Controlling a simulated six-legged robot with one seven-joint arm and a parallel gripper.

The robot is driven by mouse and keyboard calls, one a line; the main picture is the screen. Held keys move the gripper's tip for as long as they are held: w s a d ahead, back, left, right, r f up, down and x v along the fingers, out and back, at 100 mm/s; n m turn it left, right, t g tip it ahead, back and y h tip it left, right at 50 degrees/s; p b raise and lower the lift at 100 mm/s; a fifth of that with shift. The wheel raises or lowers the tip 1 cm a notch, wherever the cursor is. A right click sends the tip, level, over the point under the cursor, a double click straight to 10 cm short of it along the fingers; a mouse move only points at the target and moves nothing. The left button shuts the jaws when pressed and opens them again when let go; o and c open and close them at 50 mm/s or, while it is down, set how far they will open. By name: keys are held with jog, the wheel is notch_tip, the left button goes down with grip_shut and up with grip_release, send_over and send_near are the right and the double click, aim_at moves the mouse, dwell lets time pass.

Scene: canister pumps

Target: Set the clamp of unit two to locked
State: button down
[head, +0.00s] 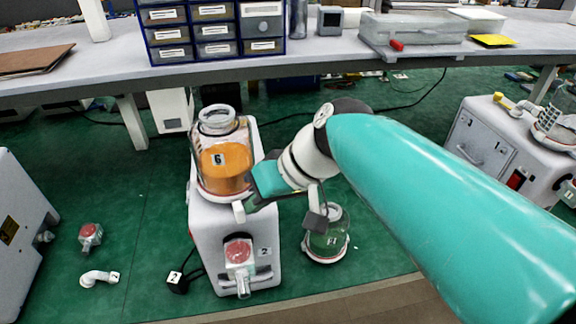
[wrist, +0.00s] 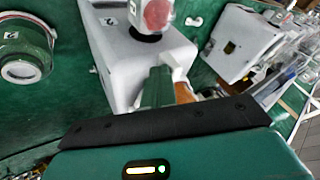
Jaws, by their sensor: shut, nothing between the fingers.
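Unit two (head: 232,265) is the white pump box in the middle, with a "2" label on its front. A canister (head: 222,160) of orange liquid, labelled 6, stands on top of it. The front has a red round dial (head: 238,248) with a grey spout below. The box also shows in the wrist view (wrist: 125,65). My gripper (head: 247,206) is shut and empty, at the right front of the canister's base. A small white block (head: 239,213) shows at its tips; I cannot tell whether it is the clamp. The clamp's setting is hidden or too small to tell.
Another pump unit (head: 495,150) is at right, and a grey box (head: 20,225) at left. A bench (head: 110,62) with drawers (head: 213,30) crosses behind. Small parts lie on the floor at left.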

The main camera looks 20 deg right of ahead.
jog(key=shift+s+a, duration=0.1)
jog(key=shift+a, duration=0.8)
dwell(0.4)
